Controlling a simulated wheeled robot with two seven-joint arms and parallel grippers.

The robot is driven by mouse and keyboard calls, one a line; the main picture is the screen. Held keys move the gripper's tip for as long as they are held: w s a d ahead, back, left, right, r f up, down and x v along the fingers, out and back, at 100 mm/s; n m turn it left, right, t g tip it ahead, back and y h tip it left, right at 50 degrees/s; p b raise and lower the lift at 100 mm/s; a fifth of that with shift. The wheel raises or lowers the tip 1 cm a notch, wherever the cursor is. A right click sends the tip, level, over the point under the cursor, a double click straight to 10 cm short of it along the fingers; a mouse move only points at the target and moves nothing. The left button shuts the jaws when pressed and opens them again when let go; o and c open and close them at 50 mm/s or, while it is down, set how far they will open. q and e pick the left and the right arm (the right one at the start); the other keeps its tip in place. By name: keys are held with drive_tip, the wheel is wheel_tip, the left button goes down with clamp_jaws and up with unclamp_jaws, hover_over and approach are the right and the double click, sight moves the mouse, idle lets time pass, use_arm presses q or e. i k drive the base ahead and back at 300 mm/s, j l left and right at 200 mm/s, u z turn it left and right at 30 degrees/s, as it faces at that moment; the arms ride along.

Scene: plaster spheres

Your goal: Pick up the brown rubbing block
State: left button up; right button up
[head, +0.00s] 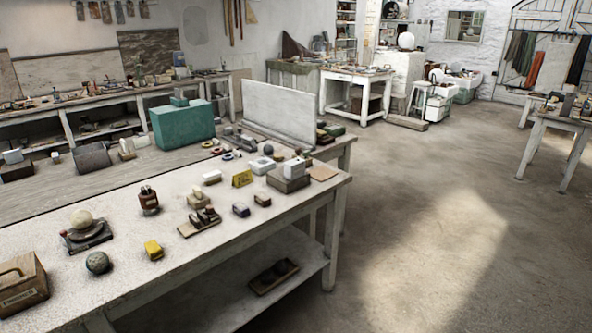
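A small dark brown block (262,200) lies on the white worktable (120,277) near its front right edge; it looks like the brown rubbing block, though it is too small to be sure. A dark purple-grey block (241,210) lies just left of it, apart from it. A brown block (195,201) also stands further left, behind a board with dark pieces (199,222). Neither of my grippers shows in the head view, and nothing touches these blocks.
A yellow block (153,250), a dark sphere (98,262), a pale sphere on a stand (81,218), a brown bottle (148,200) and a wooden box (21,285) stand on the left part. Open floor (440,240) lies right.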

sight(261, 199)
drive_tip(key=i+l+u, duration=0.15)
drive_tip(key=u, duration=0.2)
drive_tip(key=i+l+u, duration=0.25)
drive_tip(key=u, duration=0.15)
drive_tip(key=i+l+u, duration=0.35)
drive_tip(key=i+l, duration=0.15)
drive_tip(key=l, duration=0.25)
drive_tip(key=i+l+u, duration=0.1)
drive_tip(key=l, duration=0.25)
drive_tip(key=i+l, duration=0.25)
drive_tip(key=l, duration=0.15)
drive_tip(key=i+l+u, duration=0.1)
drive_tip(key=l, duration=0.3)
drive_tip(key=i+l, duration=0.2)
drive_tip(key=l, duration=0.2)
drive_tip(key=i+l+u, duration=0.1)
drive_tip(key=l, duration=0.3)
drive_tip(key=i+l, duration=0.2)
drive_tip(key=l, duration=0.2)
drive_tip(key=i+l+u, duration=0.1)
drive_tip(key=l, duration=0.35)
